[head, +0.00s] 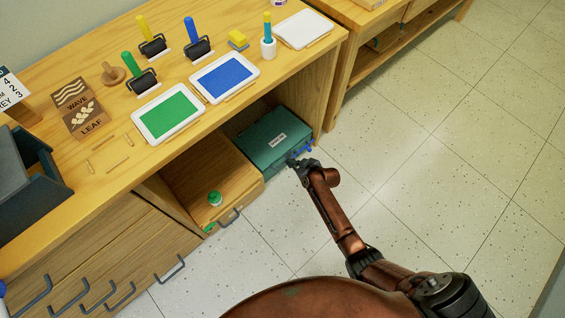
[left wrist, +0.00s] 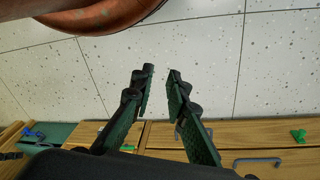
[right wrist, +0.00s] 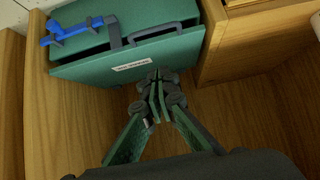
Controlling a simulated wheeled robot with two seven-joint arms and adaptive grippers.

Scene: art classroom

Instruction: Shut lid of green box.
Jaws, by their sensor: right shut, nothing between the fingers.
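The green box (head: 265,137) sits in the low open bay under the wooden counter, beside a drawer unit. My left gripper (left wrist: 160,72) is open and empty over the floor, outside the head view.
Trays and rollers crowd the counter top (head: 115,160). The tiled floor (head: 430,170) is clear.

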